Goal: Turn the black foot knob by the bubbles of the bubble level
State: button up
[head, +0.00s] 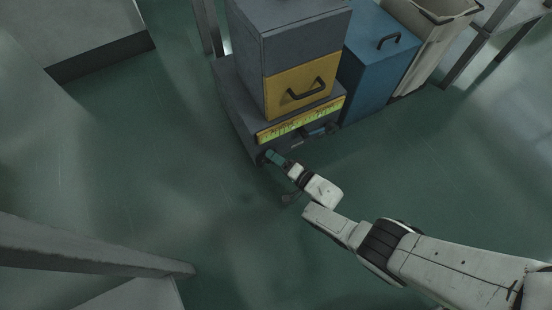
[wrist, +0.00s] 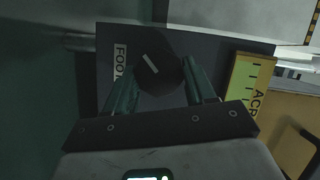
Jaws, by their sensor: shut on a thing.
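The black foot knob (wrist: 157,72) is round with a white pointer line on its face, on a dark panel low on the grey cabinet. My gripper (wrist: 160,76) has its two green fingers on either side of the knob, shut on it. In the head view my gripper (head: 271,157) reaches the cabinet's lower front left corner, and the knob is too small and dark to read. The bubble level (head: 301,121) is a yellow-green strip under the yellow drawer. Part of it, lettered "ACR", also shows in the wrist view (wrist: 248,88). The bubbles' positions cannot be read.
A white label (wrist: 120,62) starting "FOO" is beside the knob. The grey cabinet (head: 305,40) has a yellow drawer (head: 285,88) with a black handle. A blue cabinet (head: 372,75) and a pale bin (head: 425,35) stand to its right. Green floor (head: 190,150) is open at left.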

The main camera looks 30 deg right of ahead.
jog(key=o, duration=1)
jog(key=shift+o, duration=0.2)
jog(key=p+v, duration=0.4)
jog(key=v, duration=0.6)
jog(key=shift+s+d+p, duration=0.15)
jog(key=shift+s+p, duration=0.25)
